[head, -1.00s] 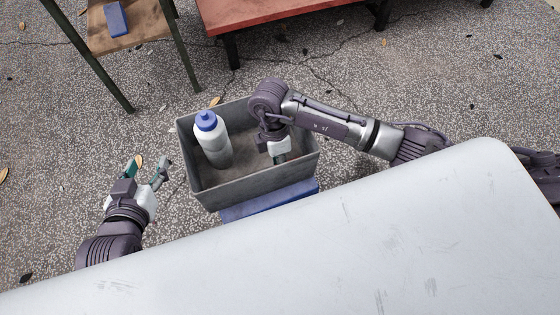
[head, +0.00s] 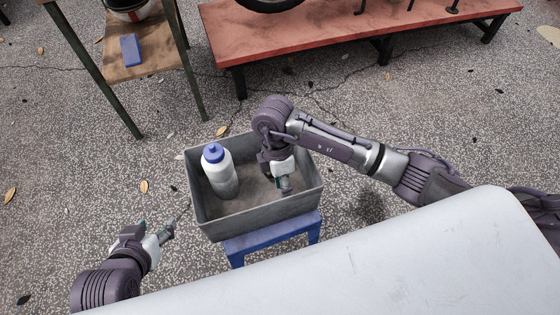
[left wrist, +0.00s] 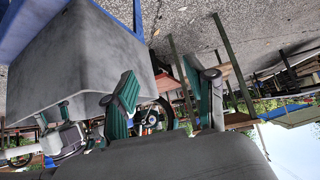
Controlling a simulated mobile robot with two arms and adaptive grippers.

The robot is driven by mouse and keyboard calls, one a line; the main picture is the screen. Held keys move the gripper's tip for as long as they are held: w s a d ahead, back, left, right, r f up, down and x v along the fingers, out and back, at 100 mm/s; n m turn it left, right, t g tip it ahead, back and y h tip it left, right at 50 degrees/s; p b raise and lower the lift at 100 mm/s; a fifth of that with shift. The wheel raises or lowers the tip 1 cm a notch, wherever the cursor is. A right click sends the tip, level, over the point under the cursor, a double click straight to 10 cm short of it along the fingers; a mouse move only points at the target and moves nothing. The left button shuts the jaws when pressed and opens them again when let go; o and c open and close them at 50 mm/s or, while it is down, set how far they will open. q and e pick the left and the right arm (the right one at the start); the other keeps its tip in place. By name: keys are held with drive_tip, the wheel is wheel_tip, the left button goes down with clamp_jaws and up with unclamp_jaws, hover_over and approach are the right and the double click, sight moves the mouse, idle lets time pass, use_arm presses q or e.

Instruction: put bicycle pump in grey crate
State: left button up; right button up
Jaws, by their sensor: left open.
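The grey crate (head: 262,227) stands on a blue stool (head: 272,241) in the middle of the head view. Its grey wall also shows in the left wrist view (left wrist: 85,60). I cannot make out a bicycle pump in either view. My left gripper (head: 158,229) is open and empty, left of the crate and apart from it; its two teal-padded fingers stand apart in the left wrist view (left wrist: 168,95). My right gripper (head: 285,186) points down inside the crate's outline, near its right side. Its jaws are too small to judge, and nothing is clearly seen in them.
A white bottle with a blue cap (head: 221,178) stands upright in the crate's left part. A wooden stand with a blue block (head: 130,50) is at the upper left. A red bench (head: 330,40) holds a dark wheel (head: 268,4). A pale surface (head: 400,260) fills the front.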

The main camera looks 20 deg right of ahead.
use_arm(q)
drive_tip(key=s+a+f+g+y+p, duration=0.1)
drive_tip(key=s+a+f+g+p, duration=0.1)
drive_tip(key=s+g, duration=0.3)
drive_tip(key=s, duration=0.3)
drive_tip(key=shift+s+a+f, duration=0.25)
drive_tip(key=shift+s+a, duration=0.1)
drive_tip(key=shift+s, duration=0.05)
use_arm(e)
drive_tip(key=v, duration=0.8)
drive_tip(key=shift+r, duration=0.1)
